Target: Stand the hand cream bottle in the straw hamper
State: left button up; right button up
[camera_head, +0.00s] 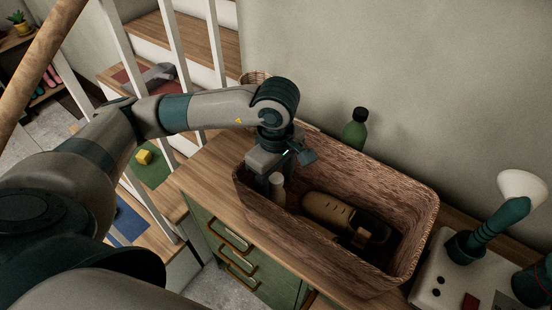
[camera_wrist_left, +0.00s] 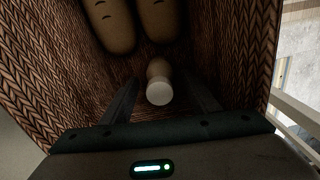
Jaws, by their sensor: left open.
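The straw hamper (camera_head: 400,210) is a brown woven open box on the wooden bench top. The hand cream bottle (camera_head: 277,188), pale with a white cap, stands inside its left end. In the left wrist view the bottle (camera_wrist_left: 158,88) is between the two fingers of my left gripper (camera_wrist_left: 160,100), with gaps on both sides. My left gripper (camera_head: 272,178) is open and reaches down into the hamper. The bottle's base is hard to make out in the dark. My right gripper is not in view.
A pair of tan shoes or slippers (camera_head: 328,210) lies in the hamper, beside the bottle. A green bottle (camera_head: 355,130) stands behind the hamper near the wall. A teal lamp-like thing (camera_head: 490,230) is at the right. White railings (camera_head: 172,50) rise behind my left arm.

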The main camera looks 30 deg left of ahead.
pick_arm(q)
notch_tip(320, 180, up, 8)
jog(key=shift+r+b, duration=0.15)
jog(key=shift+b, duration=1)
jog(key=shift+r, duration=0.85)
